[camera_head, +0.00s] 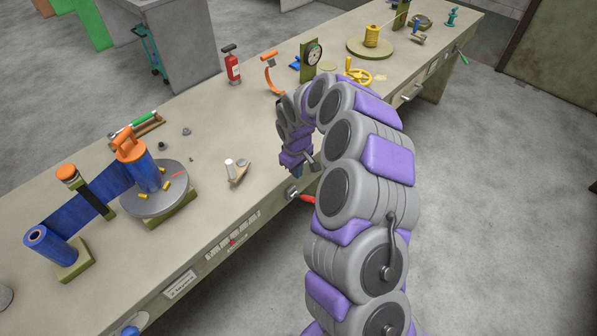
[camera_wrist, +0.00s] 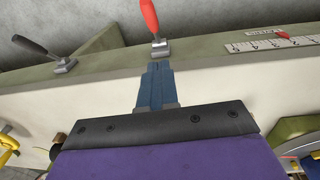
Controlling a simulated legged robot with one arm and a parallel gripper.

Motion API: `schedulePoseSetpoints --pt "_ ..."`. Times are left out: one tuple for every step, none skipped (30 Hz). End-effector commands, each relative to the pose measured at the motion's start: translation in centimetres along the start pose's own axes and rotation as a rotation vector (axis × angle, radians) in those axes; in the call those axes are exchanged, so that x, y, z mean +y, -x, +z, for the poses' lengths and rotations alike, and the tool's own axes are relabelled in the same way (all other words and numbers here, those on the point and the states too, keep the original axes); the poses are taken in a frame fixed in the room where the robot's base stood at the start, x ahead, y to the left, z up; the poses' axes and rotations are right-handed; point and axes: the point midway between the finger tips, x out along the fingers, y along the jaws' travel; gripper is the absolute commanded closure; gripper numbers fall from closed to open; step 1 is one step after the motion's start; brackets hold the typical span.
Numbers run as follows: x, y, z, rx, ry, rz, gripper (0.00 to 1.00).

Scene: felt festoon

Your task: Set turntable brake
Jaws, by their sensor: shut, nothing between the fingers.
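The turntable is a grey disc (camera_head: 158,192) on an olive base near the left of the bench, with a blue roll (camera_head: 148,170) standing on it. A red-handled lever (camera_head: 306,198) sticks out from the bench's front edge, with a grey metal base; it shows in the wrist view (camera_wrist: 150,16) at top centre. Which lever is the turntable's brake I cannot tell. My gripper (camera_wrist: 157,68) is shut and empty, its blue fingers pointing toward the red lever's base, seemingly just short of it. In the head view my gripper (camera_head: 300,165) is above the front edge, beside that lever.
A dark-handled lever (camera_wrist: 30,45) is left of the red one in the wrist view. A scale with a red pointer (camera_wrist: 283,37) is to its right. Behind my arm stand an orange curved piece (camera_head: 271,72), a dial gauge (camera_head: 313,55) and a yellow handwheel (camera_head: 354,73).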

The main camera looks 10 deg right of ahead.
Motion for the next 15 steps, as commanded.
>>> schedulePoseSetpoints --pt "-0.1 -1.4 0.1 -0.004 0.000 -0.002 1.00" --pt "-0.1 -2.0 0.1 -0.005 0.000 -0.002 1.00" --pt "-0.2 -2.8 0.1 -0.006 0.001 -0.002 1.00" --pt "-0.2 -3.4 0.1 -0.005 0.001 -0.002 1.00" --pt "-0.1 -4.0 0.1 -0.004 0.001 -0.002 1.00" --pt "-0.1 -4.7 0.1 -0.003 0.000 -0.002 1.00" --pt "-0.1 -5.3 0.1 -0.002 0.000 -0.002 1.00" --pt "-0.2 -5.9 0.0 -0.002 0.001 -0.001 1.00" --pt "-0.2 -6.6 0.0 -0.002 0.002 -0.001 1.00" --pt "-0.2 -7.2 0.1 -0.003 0.001 -0.001 1.00" --pt "-0.1 -7.7 0.3 -0.003 0.000 -0.002 1.00" --pt "0.1 -8.1 0.7 -0.002 -0.001 -0.002 1.00" --pt "0.1 -8.3 1.0 -0.002 -0.001 -0.002 1.00" --pt "0.2 -8.6 1.2 -0.001 -0.001 -0.002 1.00" --pt "0.3 -8.9 1.5 -0.001 -0.001 -0.001 1.00"
